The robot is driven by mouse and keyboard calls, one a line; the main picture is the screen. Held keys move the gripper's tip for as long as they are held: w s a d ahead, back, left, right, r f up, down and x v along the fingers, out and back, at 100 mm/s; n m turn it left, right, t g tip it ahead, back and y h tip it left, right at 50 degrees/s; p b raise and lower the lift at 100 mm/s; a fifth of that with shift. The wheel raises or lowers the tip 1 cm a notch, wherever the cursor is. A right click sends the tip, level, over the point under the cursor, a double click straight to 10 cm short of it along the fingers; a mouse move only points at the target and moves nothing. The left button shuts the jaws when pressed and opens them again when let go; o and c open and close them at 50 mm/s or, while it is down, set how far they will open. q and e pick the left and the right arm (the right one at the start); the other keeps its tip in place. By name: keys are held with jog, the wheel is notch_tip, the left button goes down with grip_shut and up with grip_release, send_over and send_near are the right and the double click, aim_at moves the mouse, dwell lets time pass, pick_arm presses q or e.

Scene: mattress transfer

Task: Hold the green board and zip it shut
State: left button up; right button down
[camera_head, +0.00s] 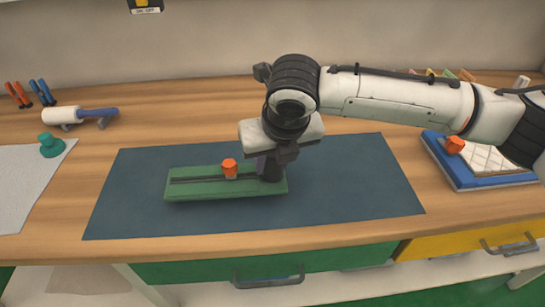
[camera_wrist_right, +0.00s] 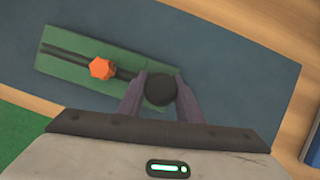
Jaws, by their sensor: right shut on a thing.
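The green board (camera_head: 205,190) lies flat on the dark blue mat, with a dark zip track (camera_head: 200,180) running along its length. An orange faceted knob (camera_head: 229,168) stands on the track near the board's middle; it also shows in the right wrist view (camera_wrist_right: 102,68). My right gripper (camera_head: 268,168) reaches down over the board's right end. In the right wrist view its two fingers (camera_wrist_right: 160,92) are shut on a dark round knob (camera_wrist_right: 160,89) at that end. The knob's lower part is hidden in that view. My left gripper is in neither view.
The blue mat (camera_head: 350,180) is clear around the board. A blue tray (camera_head: 465,180) with white padding and an orange knob is at right. A teal knob (camera_head: 51,147), a white roller (camera_head: 62,115) and pliers (camera_head: 40,92) are at left.

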jog(key=shift+f, duration=1.05)
